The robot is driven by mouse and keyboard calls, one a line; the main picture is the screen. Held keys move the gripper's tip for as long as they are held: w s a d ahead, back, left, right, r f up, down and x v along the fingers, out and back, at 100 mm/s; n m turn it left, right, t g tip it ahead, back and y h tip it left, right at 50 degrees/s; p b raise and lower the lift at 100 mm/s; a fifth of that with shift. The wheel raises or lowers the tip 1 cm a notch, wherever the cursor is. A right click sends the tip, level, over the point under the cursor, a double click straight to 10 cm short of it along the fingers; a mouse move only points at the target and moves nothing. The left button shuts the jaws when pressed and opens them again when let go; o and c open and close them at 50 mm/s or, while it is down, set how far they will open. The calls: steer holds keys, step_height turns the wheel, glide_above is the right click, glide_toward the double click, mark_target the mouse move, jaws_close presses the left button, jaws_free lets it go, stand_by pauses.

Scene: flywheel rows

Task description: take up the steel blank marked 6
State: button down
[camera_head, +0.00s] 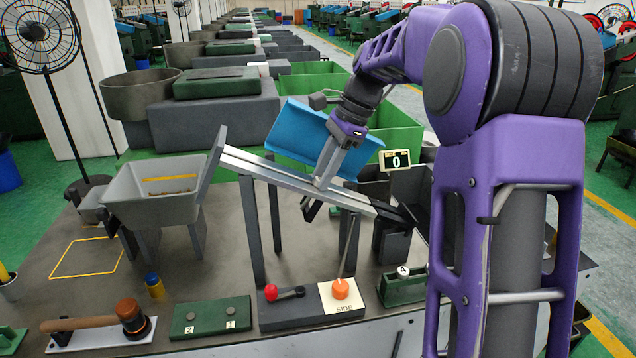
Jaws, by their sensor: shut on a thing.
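My gripper (311,208) reaches down over the middle of the sloping grey rail (270,172). Its dark fingertips are just at the rail's front side, and I cannot tell whether they touch it. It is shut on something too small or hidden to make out. No blank with a readable 6 shows. A small pale piece marked 4 (403,271) sits on a green stand (405,288) to the right. A green block (211,319) at the front carries the marks 2 and 1.
A grey hopper (150,200) stands left, at the rail's high end. A control box (292,308) with a red knob and an orange knob stands in front. A mallet (95,322) lies front left. A display (396,160) reads 0. A blue panel (300,135) rises behind the rail.

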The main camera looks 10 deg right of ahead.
step_height(320, 180, up, 10)
steer(key=p, duration=0.2)
steer(key=shift+p, duration=0.3)
steer(key=c, duration=1.2)
jaws_free()
jaws_close()
